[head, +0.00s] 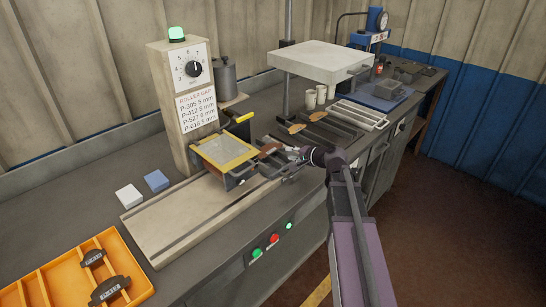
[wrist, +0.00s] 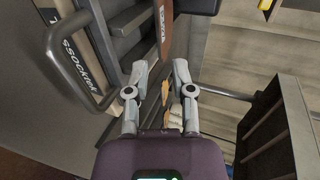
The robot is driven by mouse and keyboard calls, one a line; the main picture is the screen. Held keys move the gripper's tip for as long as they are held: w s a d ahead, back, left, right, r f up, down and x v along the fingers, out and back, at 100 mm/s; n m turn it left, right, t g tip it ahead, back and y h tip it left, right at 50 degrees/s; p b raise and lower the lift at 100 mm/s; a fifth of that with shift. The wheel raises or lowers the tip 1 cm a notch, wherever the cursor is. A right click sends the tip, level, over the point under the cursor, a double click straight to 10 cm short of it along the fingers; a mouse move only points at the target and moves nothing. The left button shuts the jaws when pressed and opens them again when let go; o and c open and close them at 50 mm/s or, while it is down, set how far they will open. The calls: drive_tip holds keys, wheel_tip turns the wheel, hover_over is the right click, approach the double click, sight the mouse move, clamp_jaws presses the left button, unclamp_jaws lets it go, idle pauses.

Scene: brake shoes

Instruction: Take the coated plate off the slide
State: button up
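The plate (wrist: 166,32) shows in the wrist view as a brown strip with white lettering on its dark edge, just beyond my fingertips. In the head view a brown piece (head: 270,147) lies at the dark slide (head: 263,167), beside the yellow-framed roller unit. My gripper (wrist: 161,68) is open, its two fingers apart with the brown strip ahead of the gap and nothing clearly held. In the head view my gripper (head: 292,154) is low over the slide's right end, and its fingertips are too small to read there. Whether the fingers touch the plate cannot be told.
The roller machine (head: 183,105) with its dial stands behind left. Brown pieces (head: 297,128) lie on the bench to the right, near a rack (head: 358,115) and a raised pale plate (head: 320,62). An orange tray (head: 75,277) is front left. A dark handle (wrist: 55,60) shows at wrist-view left.

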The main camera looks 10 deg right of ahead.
sight(273, 152)
idle(0.4)
drive_tip(key=shift+b+x, duration=1.9)
drive_tip(key=shift+x, duration=3.1)
drive_tip(key=shift+a, duration=0.1)
drive_tip(key=shift+s, duration=0.1)
clamp_jaws()
drive_tip(key=shift+r+p, duration=1.3)
